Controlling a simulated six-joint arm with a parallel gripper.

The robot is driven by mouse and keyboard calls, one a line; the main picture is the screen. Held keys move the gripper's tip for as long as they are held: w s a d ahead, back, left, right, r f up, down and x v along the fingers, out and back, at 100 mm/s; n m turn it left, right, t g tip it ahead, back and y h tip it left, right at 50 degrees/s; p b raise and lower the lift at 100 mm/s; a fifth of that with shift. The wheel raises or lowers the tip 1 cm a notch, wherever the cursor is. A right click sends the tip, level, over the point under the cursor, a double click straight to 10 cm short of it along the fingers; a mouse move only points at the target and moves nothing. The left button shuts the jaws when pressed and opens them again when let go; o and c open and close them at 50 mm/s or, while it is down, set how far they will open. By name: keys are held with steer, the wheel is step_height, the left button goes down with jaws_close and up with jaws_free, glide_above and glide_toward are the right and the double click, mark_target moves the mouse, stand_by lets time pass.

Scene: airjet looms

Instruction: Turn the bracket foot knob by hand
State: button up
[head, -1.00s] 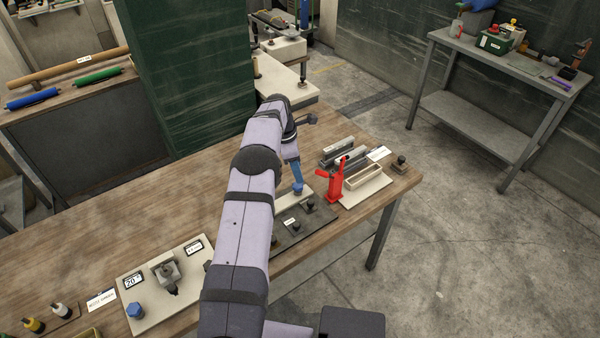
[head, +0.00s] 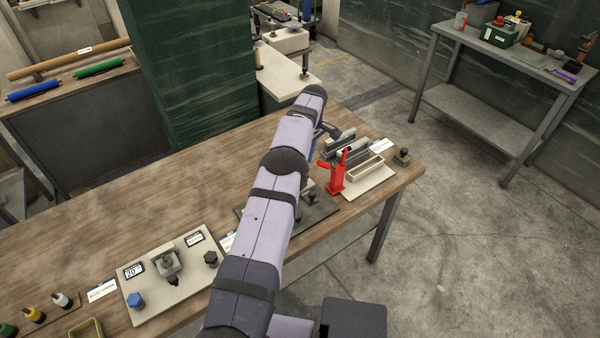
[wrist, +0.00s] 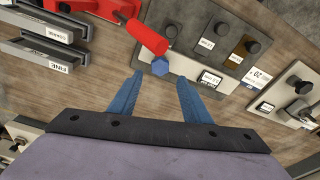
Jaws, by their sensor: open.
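My gripper (wrist: 158,84) is open and empty in the wrist view, with two blue fingers spread apart. A blue six-sided knob (wrist: 160,67) shows just beyond and between the fingertips, by the end of a red handle. I cannot tell its distance from the fingers. A grey plate (wrist: 196,62) beside it carries dark round knobs (wrist: 223,29). A light board (head: 190,283) at the front left bears a metal bracket (head: 166,266), another blue knob (head: 137,300) and a black knob (head: 211,258). No label names the bracket foot knob.
A small dark knob piece (head: 402,156) sits near the table's right end.

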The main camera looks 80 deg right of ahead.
steer(key=f+b, duration=0.1)
steer(key=f, duration=0.1)
steer(key=f+b, duration=0.1)
steer(key=f, duration=0.1)
steer(key=f+b, duration=0.1)
steer(key=f, duration=0.1)
steer(key=shift+w+d+f, duration=0.2)
steer(key=shift+w, duration=0.2)
steer(key=shift+r, duration=0.1)
steer(key=shift+b, duration=0.45)
steer(key=c, duration=0.8)
steer(key=shift+o, duration=0.2)
